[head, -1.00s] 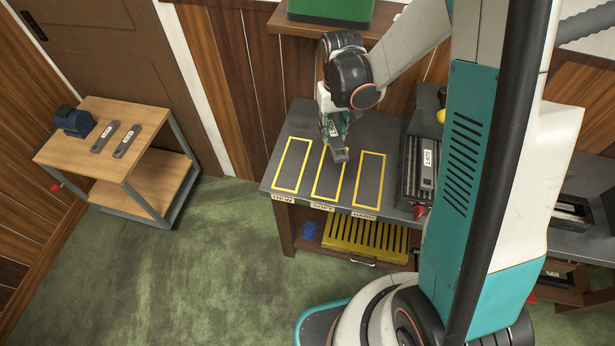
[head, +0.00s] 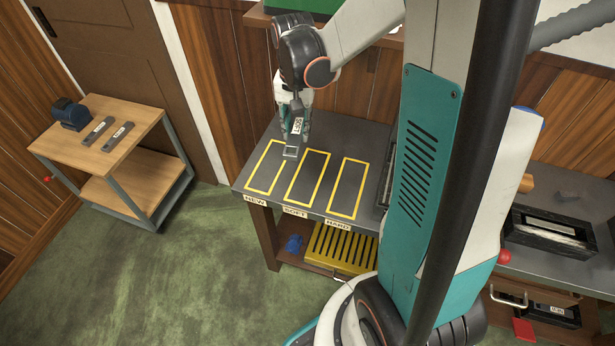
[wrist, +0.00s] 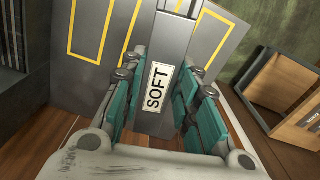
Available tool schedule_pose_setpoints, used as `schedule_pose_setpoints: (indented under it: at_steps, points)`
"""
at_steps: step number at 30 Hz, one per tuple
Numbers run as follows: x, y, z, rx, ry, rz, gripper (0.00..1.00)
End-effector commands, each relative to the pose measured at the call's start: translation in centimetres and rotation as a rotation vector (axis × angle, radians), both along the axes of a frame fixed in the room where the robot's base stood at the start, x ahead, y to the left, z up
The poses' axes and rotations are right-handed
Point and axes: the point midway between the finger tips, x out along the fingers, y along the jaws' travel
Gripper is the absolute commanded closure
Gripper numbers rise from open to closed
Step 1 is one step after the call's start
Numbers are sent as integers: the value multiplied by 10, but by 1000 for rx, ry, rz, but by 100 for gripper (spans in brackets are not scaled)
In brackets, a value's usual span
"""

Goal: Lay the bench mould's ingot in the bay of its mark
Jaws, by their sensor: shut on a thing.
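My gripper (head: 294,122) is shut on a grey ingot (head: 291,152) with a white label reading SOFT. It holds the ingot tilted, lower end down, above the back of the grey bench (head: 345,130). In the wrist view the ingot (wrist: 158,115) lies between the teal finger pads (wrist: 162,100). Three yellow-outlined bays are on the bench: NEW (head: 265,168), SOFT (head: 307,178) and HARD (head: 347,188). All three look empty. In the head view the ingot's lower end shows between the NEW and SOFT bays; its height is unclear.
A wooden cart (head: 130,140) at the left bears two grey labelled bars and a blue device (head: 70,114). A black mould (head: 550,230) stands on the bench at the right. My arm hides part of the bench. A yellow slotted piece (head: 340,248) is below the bench top.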

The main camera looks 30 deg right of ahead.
Motion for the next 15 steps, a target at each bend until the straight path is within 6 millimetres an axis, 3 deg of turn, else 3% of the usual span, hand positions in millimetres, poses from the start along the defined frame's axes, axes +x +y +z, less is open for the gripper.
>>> schedule_pose_setpoints:
  at_steps: [3, 7, 15]
  points:
    - [-9, -16, 11, 1, -1, -108, 100]
    - [-12, -23, 11, 1, -1, -162, 100]
    - [-13, -24, -36, 1, -1, -168, 100]
